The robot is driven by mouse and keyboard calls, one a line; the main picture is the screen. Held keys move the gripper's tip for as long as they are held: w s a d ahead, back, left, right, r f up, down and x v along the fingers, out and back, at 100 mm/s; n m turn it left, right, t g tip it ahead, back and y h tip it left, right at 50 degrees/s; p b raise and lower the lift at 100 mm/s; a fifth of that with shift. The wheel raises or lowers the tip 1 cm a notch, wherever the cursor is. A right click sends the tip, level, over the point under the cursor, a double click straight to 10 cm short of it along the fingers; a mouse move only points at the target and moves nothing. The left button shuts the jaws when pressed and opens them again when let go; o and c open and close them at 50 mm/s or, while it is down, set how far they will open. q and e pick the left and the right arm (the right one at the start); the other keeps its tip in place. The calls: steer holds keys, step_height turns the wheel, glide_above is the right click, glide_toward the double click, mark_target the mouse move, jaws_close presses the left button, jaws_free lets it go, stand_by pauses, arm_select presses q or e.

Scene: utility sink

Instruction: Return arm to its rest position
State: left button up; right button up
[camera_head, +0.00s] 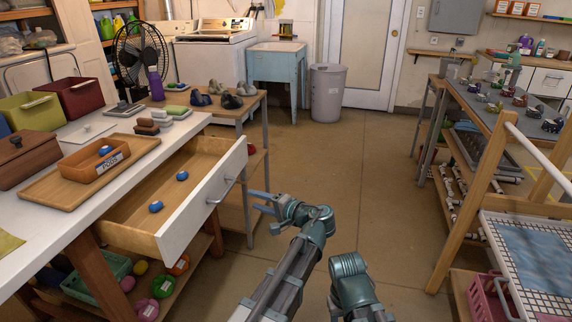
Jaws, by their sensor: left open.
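My left gripper (258,202) is open and empty. Its fingers point left, to the right of the drawer front and close to its handle in the picture. The wooden drawer (226,188) with a white front is pulled out from under the white counter. Two small blue objects lie inside it, one nearer the front (156,206) and one farther back (182,175). My right arm (352,282) is folded low at the bottom centre. Its gripper does not show.
A wooden tray (52,203) on the counter holds a labelled wooden box (76,174) with a blue object in it. Shelves with several coloured balls are below. A wooden rack (478,190) stands at the right. The floor (345,165) between is clear.

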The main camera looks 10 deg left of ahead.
arm_select(q)
steer(key=s+f+n+g+h, duration=0.3)
steer(key=s+f+g+h, duration=0.2)
steer(key=s+f+h, duration=0.7)
steer(key=s+d+f+m+g, duration=0.1)
steer(key=s+d+f, duration=0.2)
steer(key=s+d, duration=0.4)
steer(key=s+d+f+m+g, duration=0.1)
steer(key=s+d+f, duration=0.25)
steer(key=d, duration=0.45)
step_height(320, 180, up, 28)
steer(key=s+p, duration=0.1)
steer(key=p, duration=2.6)
steer(key=shift+d+h, duration=0.4)
steer(key=shift+d, duration=0.05)
steer(key=shift+s, duration=0.1)
steer(key=shift+a, duration=0.1)
